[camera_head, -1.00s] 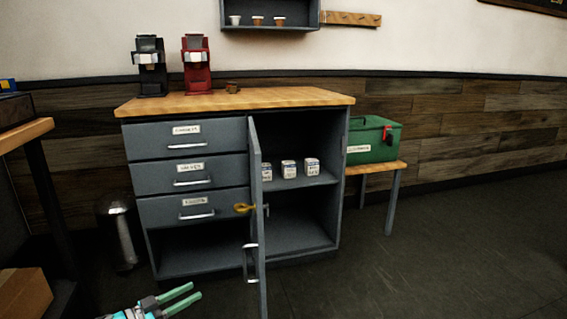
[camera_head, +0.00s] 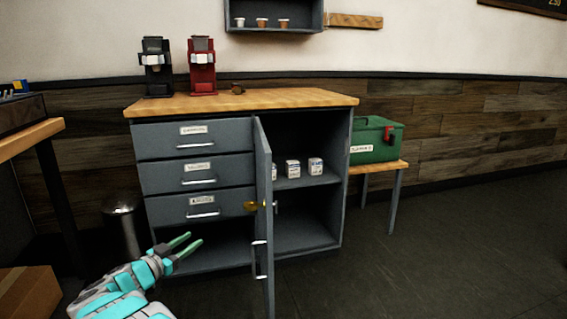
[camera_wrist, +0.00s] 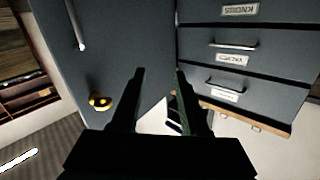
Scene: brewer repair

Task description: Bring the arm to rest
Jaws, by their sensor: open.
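My gripper (camera_head: 186,250) is in the lower left of the head view, in front of the cabinet's lower left part. Its two green fingers are apart with nothing between them. In the wrist view the gripper (camera_wrist: 160,75) also shows open and empty, with the picture upside down. The grey cabinet (camera_head: 236,140) has three labelled drawers, all closed. Its door (camera_head: 266,230) stands open toward me, to the right of my gripper, with a brass knob (camera_head: 254,205) on it; the knob also shows in the wrist view (camera_wrist: 100,102).
A black brewer (camera_head: 157,68) and a red brewer (camera_head: 202,66) stand on the wooden top. A green box (camera_head: 372,143) rests on a side bench. A cardboard box (camera_head: 25,295) is at lower left. The floor at right is clear.

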